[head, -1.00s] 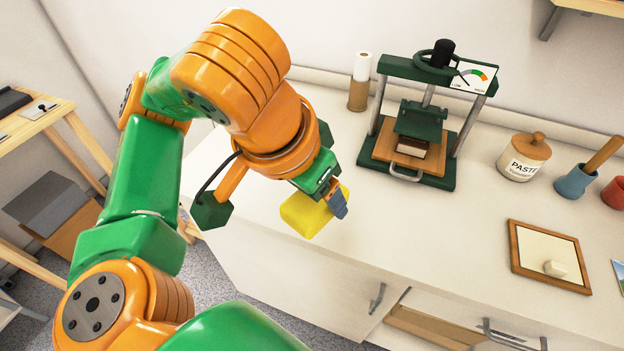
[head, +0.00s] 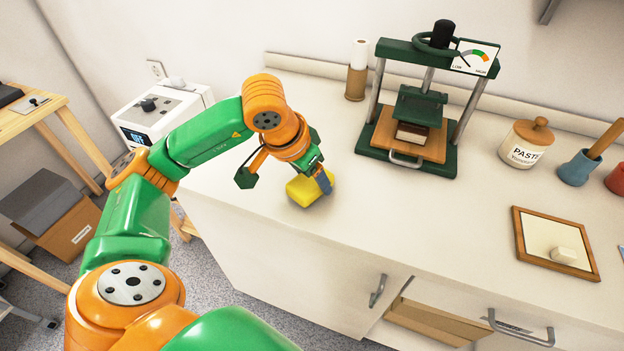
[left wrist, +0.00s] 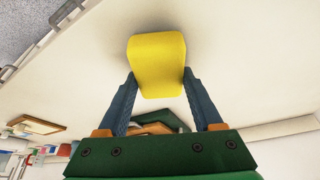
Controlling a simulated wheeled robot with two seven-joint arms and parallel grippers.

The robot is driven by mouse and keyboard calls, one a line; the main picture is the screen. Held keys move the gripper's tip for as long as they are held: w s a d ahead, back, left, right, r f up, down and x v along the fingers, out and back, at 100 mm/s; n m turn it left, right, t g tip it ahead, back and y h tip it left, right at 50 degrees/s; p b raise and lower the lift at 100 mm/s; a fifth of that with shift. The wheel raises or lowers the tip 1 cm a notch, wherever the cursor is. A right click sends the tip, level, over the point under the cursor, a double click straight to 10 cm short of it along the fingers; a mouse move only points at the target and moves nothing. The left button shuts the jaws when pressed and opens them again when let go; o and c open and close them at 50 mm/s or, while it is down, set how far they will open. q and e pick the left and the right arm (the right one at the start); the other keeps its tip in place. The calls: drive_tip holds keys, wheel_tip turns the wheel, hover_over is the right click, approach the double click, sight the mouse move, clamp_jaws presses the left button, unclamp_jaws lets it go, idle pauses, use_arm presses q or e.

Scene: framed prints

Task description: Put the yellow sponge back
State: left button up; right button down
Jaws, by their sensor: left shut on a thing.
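The yellow sponge (head: 306,190) is at the left part of the white counter, near its front edge. My left gripper (head: 323,182) is shut on it, with a blue-grey finger showing on its right side. In the left wrist view the sponge (left wrist: 158,64) sits between the two fingertips (left wrist: 158,80), which touch its sides. The sponge looks to be at or just above the counter top; I cannot tell whether it touches. My right gripper is not in view.
A green press (head: 417,110) holding a small book stands behind and right of the sponge. A paste jar (head: 527,143), a blue cup (head: 577,168) and a wood-framed panel (head: 555,243) are farther right. The counter (head: 390,215) between sponge and panel is clear. A drawer (head: 440,322) stands partly open below.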

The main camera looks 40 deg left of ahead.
use_arm(q)
drive_tip(key=shift+f, duration=0.55)
drive_tip(key=o, duration=1.3)
drive_tip(key=shift+r, duration=0.1)
drive_tip(key=shift+r, duration=0.3)
drive_tip(key=p+v, duration=0.2)
drive_tip(key=v, duration=1)
drive_tip(key=shift+d, duration=0.1)
drive_tip(key=shift+f, duration=0.1)
